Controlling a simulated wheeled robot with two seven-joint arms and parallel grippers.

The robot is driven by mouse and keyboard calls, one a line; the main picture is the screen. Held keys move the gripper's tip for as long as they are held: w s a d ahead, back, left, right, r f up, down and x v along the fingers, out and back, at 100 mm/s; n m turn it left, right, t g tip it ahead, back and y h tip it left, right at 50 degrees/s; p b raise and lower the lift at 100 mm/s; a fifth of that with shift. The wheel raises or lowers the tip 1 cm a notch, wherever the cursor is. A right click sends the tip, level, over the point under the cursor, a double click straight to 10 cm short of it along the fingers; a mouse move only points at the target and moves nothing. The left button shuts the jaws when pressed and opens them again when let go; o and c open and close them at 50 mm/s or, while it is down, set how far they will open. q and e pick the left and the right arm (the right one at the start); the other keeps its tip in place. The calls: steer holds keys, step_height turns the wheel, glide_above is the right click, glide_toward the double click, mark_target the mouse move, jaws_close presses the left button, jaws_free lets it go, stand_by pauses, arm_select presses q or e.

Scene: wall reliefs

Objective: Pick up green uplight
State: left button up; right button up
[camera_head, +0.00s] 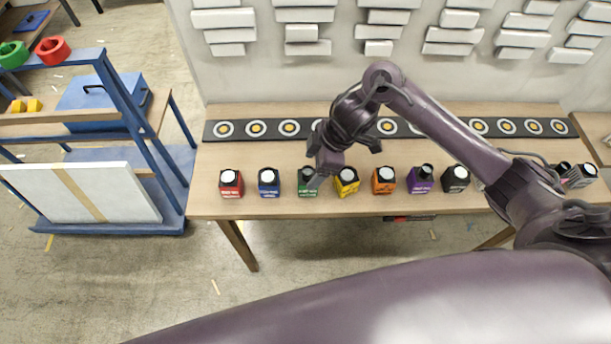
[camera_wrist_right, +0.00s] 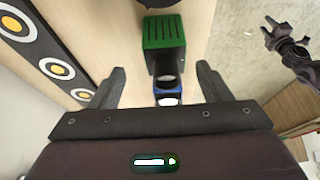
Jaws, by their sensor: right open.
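The green uplight (camera_head: 307,184) stands on the wooden table between the blue uplight (camera_head: 268,182) and the yellow uplight (camera_head: 346,181). In the right wrist view, the green uplight (camera_wrist_right: 164,34) is ahead of the open jaws, roughly centred between them. My right gripper (camera_head: 346,164) hangs over the row near the green and yellow uplights, and one finger overlaps the green uplight in the head view. The right gripper (camera_wrist_right: 158,84) is open and empty. My left gripper (camera_wrist_right: 270,32) shows small at the right of the wrist view, away from the table, with its fingers apart.
Orange (camera_head: 384,180), purple (camera_head: 420,179) and black (camera_head: 455,178) uplights stand to the right, and a red one (camera_head: 230,183) at the left end. A dark strip of round discs (camera_head: 257,129) lies behind. A blue cart (camera_head: 182,190) stands left of the table.

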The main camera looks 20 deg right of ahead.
mark_target(305, 178)
steer(key=shift+s+a+f+p, duration=0.2)
steer(key=shift+a+f+p, duration=0.1)
steer(key=shift+f, duration=0.15)
steer(key=shift+s+a+f+p, duration=0.15)
steer(key=shift+a+f+p, duration=0.1)
steer(key=shift+f, duration=0.15)
steer(key=x, duration=0.2)
steer(key=shift+w+a+f, duration=0.1)
steer(key=shift+f, duration=0.2)
steer(key=shift+w+f, duration=0.1)
steer(key=shift+f, duration=0.2)
arm_select(q)
steer(key=shift+r, duration=0.7)
arm_select(e)
steer(key=shift+a, duration=0.1)
steer(key=c, duration=1.1)
steer(key=shift+c, duration=0.2)
